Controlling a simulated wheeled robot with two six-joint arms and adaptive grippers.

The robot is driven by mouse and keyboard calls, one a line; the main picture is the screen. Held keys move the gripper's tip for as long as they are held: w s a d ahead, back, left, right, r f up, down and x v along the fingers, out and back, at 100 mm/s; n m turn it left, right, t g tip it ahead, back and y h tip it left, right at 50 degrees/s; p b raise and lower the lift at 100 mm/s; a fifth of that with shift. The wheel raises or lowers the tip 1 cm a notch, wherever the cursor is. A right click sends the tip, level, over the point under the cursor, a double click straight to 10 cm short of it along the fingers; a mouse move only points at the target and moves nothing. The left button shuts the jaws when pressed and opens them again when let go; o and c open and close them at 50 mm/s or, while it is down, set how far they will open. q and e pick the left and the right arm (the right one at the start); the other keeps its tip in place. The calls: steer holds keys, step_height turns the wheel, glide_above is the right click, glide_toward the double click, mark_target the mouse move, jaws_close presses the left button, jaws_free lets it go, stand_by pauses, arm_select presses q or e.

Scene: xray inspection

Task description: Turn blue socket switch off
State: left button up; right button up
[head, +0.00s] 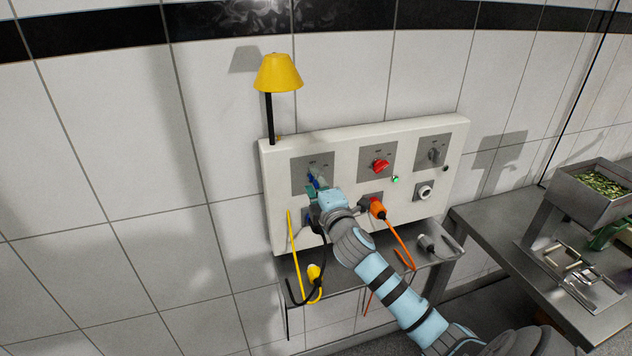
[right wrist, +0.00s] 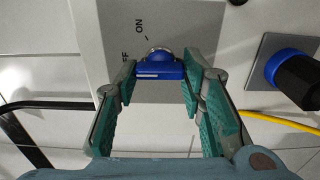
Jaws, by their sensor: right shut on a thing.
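The blue socket switch (head: 314,181) sits on a grey plate at the left of the white panel. In the right wrist view its blue knob (right wrist: 160,71) lies between my green finger pads, with the letters ON and part of OFF printed beside it. My right gripper (head: 316,188) is at the switch and shut on the knob; the right wrist view also shows its fingertips (right wrist: 160,77) on either side of it. I cannot tell surely which label the knob points to. A blue socket connector with a black body (right wrist: 290,75) shows at the right of the wrist view. My left gripper is not in view.
A red switch (head: 380,166) and a grey switch (head: 436,152) are farther right on the panel. An orange plug (head: 377,208) and cable hang below the red switch. A yellow cable (head: 293,250) hangs at left. A yellow lamp (head: 278,73) stands above. A metal table (head: 490,228) is at right.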

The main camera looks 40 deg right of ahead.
steer(key=o, duration=1.1)
steer(key=shift+o, duration=0.2)
steer(key=v, duration=1.2)
steer(key=shift+w, duration=0.1)
